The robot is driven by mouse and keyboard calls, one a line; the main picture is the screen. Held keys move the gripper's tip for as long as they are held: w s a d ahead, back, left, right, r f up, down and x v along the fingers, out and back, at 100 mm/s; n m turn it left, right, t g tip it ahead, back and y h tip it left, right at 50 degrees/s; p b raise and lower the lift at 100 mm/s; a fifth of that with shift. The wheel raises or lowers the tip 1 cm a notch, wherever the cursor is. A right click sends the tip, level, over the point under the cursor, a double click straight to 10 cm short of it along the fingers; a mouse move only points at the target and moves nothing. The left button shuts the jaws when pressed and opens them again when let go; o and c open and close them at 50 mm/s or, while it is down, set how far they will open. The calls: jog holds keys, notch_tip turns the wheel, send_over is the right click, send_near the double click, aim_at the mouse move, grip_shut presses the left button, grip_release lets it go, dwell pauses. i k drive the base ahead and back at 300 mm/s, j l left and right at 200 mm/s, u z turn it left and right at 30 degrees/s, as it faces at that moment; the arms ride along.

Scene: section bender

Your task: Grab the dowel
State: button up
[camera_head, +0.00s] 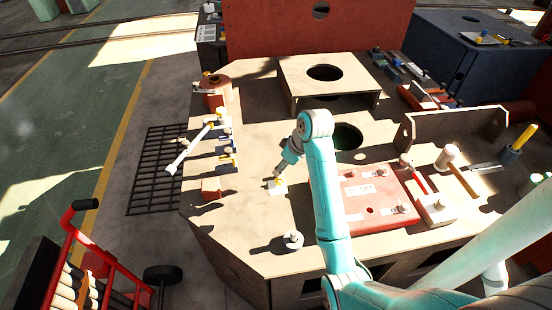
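My gripper (279,174) points down at the left-middle of the beige machine table (250,235), close above or at a small pale block with a yellow top (279,186). The fingers are too small to tell whether they are open or shut, or whether they touch it. I cannot tell for sure which thing is the dowel. A tan wooden rod (465,181) leans or lies at the right beside a pale cylinder. A yellow rod (523,137) stands tilted in a dark holder at the far right.
A red plate (372,200) lies right of my arm. A raised beige box with a hole (290,75) stands behind, near a round opening in the table. Small tools line the left edge. A red hand cart (95,265) stands on the floor.

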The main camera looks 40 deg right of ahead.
aim_at(294, 235)
jog(key=k+l, duration=0.15)
jog(key=k, duration=0.35)
jog(key=k+l, duration=0.15)
jog(key=k, duration=0.35)
jog(key=k+l, duration=0.15)
jog(key=k, duration=0.35)
